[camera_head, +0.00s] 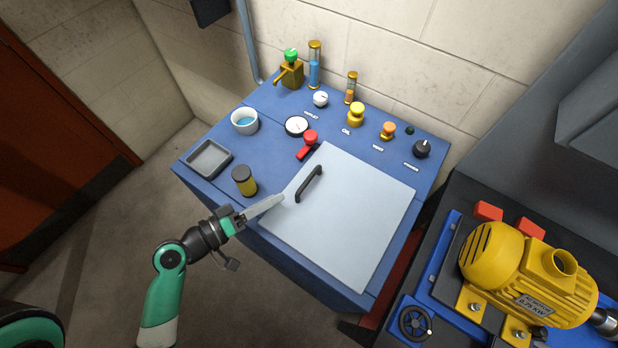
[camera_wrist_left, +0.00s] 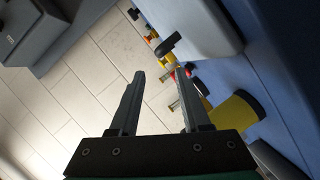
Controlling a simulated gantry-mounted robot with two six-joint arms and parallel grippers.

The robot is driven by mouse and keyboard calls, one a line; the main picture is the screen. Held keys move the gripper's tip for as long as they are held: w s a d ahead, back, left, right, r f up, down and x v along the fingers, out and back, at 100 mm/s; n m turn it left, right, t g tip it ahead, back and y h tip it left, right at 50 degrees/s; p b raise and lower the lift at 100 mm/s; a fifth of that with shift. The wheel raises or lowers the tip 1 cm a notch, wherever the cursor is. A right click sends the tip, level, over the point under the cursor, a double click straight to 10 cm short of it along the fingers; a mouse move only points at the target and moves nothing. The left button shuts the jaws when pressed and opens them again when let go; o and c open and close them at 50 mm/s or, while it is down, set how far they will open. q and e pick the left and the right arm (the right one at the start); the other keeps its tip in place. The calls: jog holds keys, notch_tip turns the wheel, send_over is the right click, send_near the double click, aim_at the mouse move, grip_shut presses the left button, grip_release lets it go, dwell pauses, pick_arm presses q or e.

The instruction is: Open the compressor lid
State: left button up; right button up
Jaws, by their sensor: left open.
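The compressor lid (camera_head: 345,220) is a pale grey square panel lying shut on top of the blue cabinet (camera_head: 225,193). A black bar handle (camera_head: 309,184) stands near its left edge. In the left wrist view the lid (camera_wrist_left: 205,25) is at the top, with the handle (camera_wrist_left: 169,43) beyond the fingertips. My left gripper (camera_head: 280,199) is at the lid's left edge, just short of the handle and apart from it. It is open and empty, with its two fingers (camera_wrist_left: 158,75) spread in the left wrist view. My right gripper is out of view.
A yellow jar with a dark cap (camera_head: 244,180) stands close beside the left gripper. A red lever valve (camera_head: 308,144), gauge (camera_head: 296,126), white cup (camera_head: 244,121) and grey tray (camera_head: 208,158) surround the lid's back and left. A yellow motor (camera_head: 525,275) sits on a bench at right.

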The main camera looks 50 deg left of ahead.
aim_at(308, 179)
pick_arm(q)
jog(key=x, duration=1.1)
jog(key=shift+w+f, duration=0.15)
jog(key=shift+w, duration=0.2)
grip_shut()
dwell(0.8)
